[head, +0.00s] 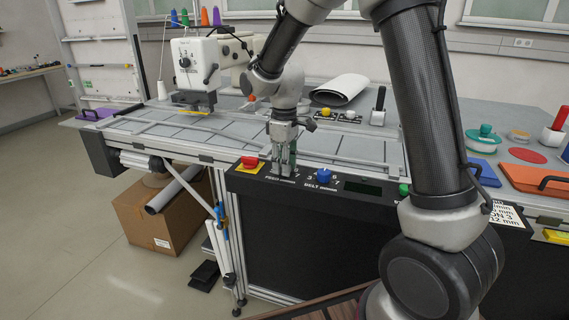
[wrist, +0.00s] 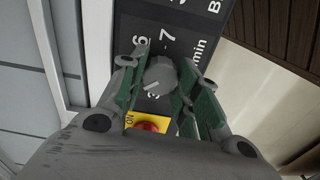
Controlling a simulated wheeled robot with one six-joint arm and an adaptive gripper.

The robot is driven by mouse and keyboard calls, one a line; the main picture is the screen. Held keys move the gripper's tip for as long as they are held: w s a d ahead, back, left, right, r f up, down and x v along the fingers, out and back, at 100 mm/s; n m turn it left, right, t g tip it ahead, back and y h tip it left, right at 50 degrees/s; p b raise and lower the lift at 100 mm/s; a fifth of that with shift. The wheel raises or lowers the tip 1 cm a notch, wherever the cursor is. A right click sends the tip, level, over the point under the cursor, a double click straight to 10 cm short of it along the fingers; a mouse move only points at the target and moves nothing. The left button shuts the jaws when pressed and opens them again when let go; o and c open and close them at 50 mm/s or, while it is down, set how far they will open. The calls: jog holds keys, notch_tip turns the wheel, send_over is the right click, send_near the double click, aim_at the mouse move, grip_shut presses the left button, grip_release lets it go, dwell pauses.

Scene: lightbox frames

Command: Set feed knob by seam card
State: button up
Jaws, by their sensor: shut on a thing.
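My gripper (head: 283,172) reaches down to the control panel (head: 300,193) at the label FEED. In the wrist view my gripper (wrist: 163,82) has its green-padded fingers shut on the grey feed knob (wrist: 160,73). The knob has a white pointer line on its lower left part. Digits are printed around the knob, some partly covered by it and the fingers. In the head view the fingers hide most of the knob. A white card (head: 505,214) with black print, partly behind my arm, shows "3" and "12 mm"; the rest of its text is cut off.
A red button on a yellow plate (head: 250,163) sits just left of the gripper. The blue BELT knob (head: 323,175) is close on the right, then a dark display (head: 362,187) and a green button (head: 404,189). The sewing machine (head: 196,64) stands behind.

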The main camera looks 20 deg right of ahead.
jog(key=shift+n, duration=0.4)
jog(key=o, duration=1.1)
jog(key=shift+c, duration=0.2)
jog(key=shift+r, duration=0.1)
notch_tip(320, 180, up, 12)
